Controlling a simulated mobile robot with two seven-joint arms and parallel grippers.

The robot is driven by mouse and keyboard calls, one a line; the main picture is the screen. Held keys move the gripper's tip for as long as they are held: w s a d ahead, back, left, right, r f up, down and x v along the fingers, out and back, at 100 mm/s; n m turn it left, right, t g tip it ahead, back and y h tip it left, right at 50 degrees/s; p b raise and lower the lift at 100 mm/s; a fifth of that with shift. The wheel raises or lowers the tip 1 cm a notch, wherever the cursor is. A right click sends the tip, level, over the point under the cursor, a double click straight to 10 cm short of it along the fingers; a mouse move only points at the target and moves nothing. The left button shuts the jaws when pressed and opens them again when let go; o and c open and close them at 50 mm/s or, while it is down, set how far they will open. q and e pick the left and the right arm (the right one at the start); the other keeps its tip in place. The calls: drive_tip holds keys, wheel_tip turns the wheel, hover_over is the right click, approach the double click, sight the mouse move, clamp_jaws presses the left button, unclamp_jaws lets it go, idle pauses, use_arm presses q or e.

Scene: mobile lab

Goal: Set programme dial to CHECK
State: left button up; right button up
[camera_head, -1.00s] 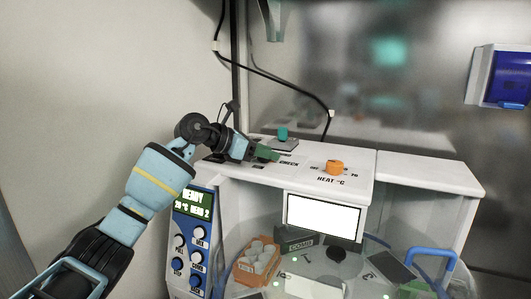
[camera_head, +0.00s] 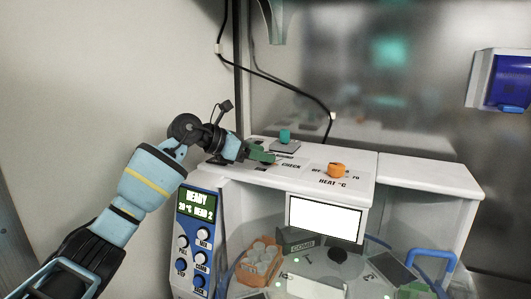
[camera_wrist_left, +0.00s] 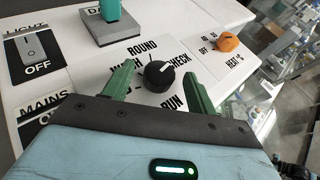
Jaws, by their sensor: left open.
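The programme dial is a black round knob (camera_wrist_left: 158,75) with a white mark, on the white machine top. In the left wrist view the labels ROUND, CHECK and RUN show around it, with another label partly hidden. The white mark seems to point right, towards CHECK, but it is small. My left gripper (camera_head: 262,155) is open, with its green fingers on either side of the dial in the left wrist view (camera_wrist_left: 159,90). Contact with the knob cannot be told. In the head view the fingers hide the dial, and the CHECK label (camera_head: 291,167) shows beside them. My right gripper is not in view.
An orange heat knob (camera_head: 337,170) stands to the right. A grey block with a teal handle (camera_head: 285,136) stands behind. A light switch (camera_wrist_left: 33,45) is at the left of the wrist view. The display (camera_head: 197,204) reads READY.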

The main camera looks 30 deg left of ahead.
sight(241, 169)
use_arm(q)
drive_tip(key=p+v, duration=0.1)
drive_tip(key=v, duration=0.4)
drive_tip(key=shift+r, duration=0.1)
drive_tip(key=shift+s, duration=0.1)
idle(0.4)
